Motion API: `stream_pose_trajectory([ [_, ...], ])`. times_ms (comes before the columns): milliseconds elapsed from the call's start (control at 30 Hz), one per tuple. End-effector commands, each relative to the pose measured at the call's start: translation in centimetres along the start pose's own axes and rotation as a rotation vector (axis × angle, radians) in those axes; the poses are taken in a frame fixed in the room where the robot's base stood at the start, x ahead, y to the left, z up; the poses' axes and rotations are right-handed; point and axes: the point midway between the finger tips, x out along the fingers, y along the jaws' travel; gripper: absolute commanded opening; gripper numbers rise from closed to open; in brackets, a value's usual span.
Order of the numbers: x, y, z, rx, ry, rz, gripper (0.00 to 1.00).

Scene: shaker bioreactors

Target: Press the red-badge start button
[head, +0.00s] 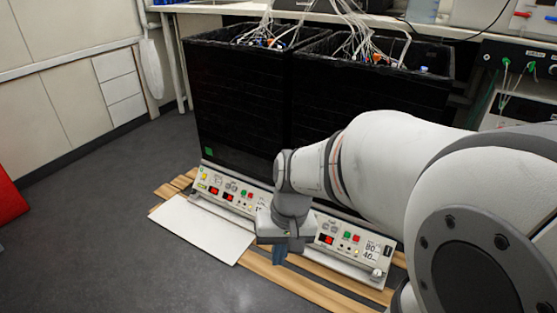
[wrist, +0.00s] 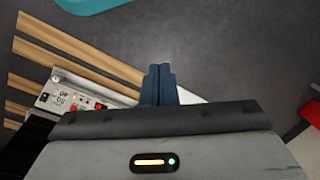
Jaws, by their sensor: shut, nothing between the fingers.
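Two black shaker units stand side by side in the head view, each with a pale control panel at its foot. The left panel (head: 222,188) has red displays and small green and red buttons. The right panel (head: 372,257) has a green button (head: 347,235), a red button (head: 356,238) and a red display. A green badge (head: 209,150) marks the left unit; no red badge shows, and my arm covers part of the right unit's front. My gripper (head: 279,257) is shut and empty, in front of the panels. In the wrist view its fingers (wrist: 159,72) point over the floor, beside a panel end (wrist: 72,98).
Wooden slats (head: 290,279) and a white board (head: 203,228) lie on the floor before the panels. Tubes and cables rise from the black units. A red object (head: 10,200) stands at the far left. Grey floor is clear at left.

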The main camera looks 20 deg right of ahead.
Motion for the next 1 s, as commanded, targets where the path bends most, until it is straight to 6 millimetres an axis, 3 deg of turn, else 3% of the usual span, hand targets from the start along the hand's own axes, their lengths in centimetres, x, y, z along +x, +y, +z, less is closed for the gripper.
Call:
stream_pose_trajectory([
  [300,3.0,-2.6,-8.6,0.542,-0.247,-0.423,0.00],
  [467,4.9,-1.9,-14.5,0.820,-0.323,-0.651,0.00],
  [567,6.3,-0.4,-18.4,0.996,-0.351,-0.797,0.00],
  [767,10.1,5.3,-25.8,1.349,-0.359,-1.095,0.00],
  [900,13.8,11.4,-29.8,1.596,-0.320,-1.304,0.00],
  [1000,16.9,16.5,-31.6,1.772,-0.265,-1.451,0.00],
])
